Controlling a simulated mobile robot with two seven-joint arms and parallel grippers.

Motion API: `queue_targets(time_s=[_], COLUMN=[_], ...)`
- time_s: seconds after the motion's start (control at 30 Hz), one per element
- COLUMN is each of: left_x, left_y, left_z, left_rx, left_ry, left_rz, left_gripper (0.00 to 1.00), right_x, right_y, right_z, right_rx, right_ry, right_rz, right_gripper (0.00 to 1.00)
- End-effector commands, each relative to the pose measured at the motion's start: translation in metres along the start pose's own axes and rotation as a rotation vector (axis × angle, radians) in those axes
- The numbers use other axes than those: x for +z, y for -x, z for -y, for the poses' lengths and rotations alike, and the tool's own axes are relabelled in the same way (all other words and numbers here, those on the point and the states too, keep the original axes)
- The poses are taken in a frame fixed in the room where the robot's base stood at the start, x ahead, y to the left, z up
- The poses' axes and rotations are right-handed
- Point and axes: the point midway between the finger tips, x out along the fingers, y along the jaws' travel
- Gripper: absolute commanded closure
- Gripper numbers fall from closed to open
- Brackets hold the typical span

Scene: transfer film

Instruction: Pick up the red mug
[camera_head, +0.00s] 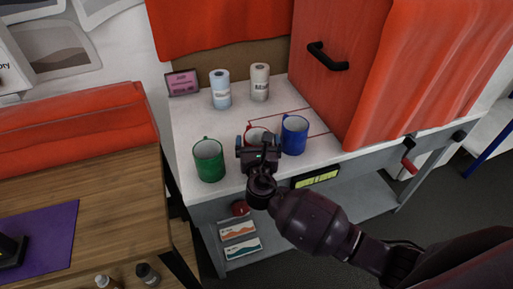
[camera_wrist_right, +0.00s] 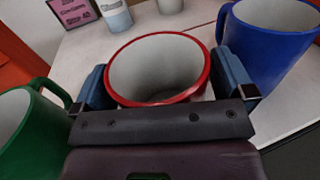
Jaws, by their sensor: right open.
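The red mug (camera_head: 256,132) stands on the white worktop between the green mug and the blue mug, mostly hidden behind my right gripper in the head view. In the right wrist view its red rim and pale inside (camera_wrist_right: 158,68) fill the middle. My right gripper (camera_head: 258,148) is open, with one blue finger on the left side of the mug and one on the right. The fingers look very close to its wall; I cannot tell whether they touch. The mug's lower part and handle are hidden. My left gripper is not in view.
The green mug (camera_head: 209,160) stands left and the blue mug (camera_head: 294,134) close on the right. Two rolls, blue (camera_head: 220,90) and white (camera_head: 260,82), and a pink sign (camera_head: 182,83) stand behind. A red cabinet (camera_head: 335,60) rises at the back right.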

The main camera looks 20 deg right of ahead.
Motion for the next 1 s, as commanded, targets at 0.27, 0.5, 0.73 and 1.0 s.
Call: queue_targets(time_s=[0.27,0.5,0.73,1.0], left_x=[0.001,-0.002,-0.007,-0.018], left_y=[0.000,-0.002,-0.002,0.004], left_z=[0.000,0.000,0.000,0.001], left_rx=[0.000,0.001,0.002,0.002], left_ry=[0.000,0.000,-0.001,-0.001], left_rz=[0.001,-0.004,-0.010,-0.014], left_gripper=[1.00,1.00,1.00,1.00], right_x=[0.000,0.001,0.009,0.062], right_y=[0.000,0.000,0.000,0.000], right_z=[0.000,0.000,0.000,0.000], right_rx=[0.000,0.000,0.000,0.001], right_ry=[0.000,0.000,-0.001,-0.005], right_rz=[0.000,0.001,0.003,0.006], right_gripper=[0.40,0.56,0.56,0.56])
